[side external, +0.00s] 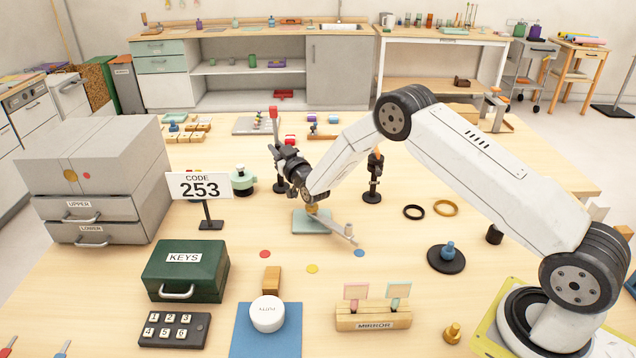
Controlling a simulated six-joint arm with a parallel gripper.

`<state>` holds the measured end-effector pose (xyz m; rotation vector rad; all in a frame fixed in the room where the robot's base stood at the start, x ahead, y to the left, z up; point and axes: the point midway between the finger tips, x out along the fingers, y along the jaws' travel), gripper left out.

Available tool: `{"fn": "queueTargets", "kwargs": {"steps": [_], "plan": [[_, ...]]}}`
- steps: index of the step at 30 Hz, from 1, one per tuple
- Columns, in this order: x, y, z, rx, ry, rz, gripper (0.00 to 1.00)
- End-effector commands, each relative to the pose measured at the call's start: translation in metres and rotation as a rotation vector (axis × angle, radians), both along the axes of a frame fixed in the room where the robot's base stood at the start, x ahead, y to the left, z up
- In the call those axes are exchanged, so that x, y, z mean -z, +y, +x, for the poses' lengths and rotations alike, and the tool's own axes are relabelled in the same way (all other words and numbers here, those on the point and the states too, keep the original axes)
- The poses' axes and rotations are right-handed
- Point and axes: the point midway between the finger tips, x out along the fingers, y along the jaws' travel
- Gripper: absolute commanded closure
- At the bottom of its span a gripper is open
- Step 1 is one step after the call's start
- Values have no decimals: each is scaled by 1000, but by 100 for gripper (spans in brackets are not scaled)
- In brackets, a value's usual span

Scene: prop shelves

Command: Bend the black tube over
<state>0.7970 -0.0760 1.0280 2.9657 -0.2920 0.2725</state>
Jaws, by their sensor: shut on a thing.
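A thin upright stem with a red tip (273,112) stands left of centre; a dark round foot (281,187) shows below it. My gripper (274,150) reaches in from the right and is shut on this stem below the red tip. The fingers and wrist hide much of the stem, so its colour there and any bend are hard to tell.
A teal plate (300,223) with a grey bar lies below my wrist. Black and tan rings (413,212) lie to the right. Free table lies around the coloured dots.

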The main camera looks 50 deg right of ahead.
Motion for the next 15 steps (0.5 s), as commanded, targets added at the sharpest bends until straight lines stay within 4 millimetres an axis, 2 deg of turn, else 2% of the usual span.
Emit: {"fn": "queueTargets", "kwargs": {"steps": [8, 9, 12, 15], "plan": [[-1, 0, 0, 0, -4, -3, 100], [-1, 0, 0, 0, -4, -3, 74], [-1, 0, 0, 0, -4, -3, 46], [-1, 0, 0, 0, -4, -2, 46]]}}
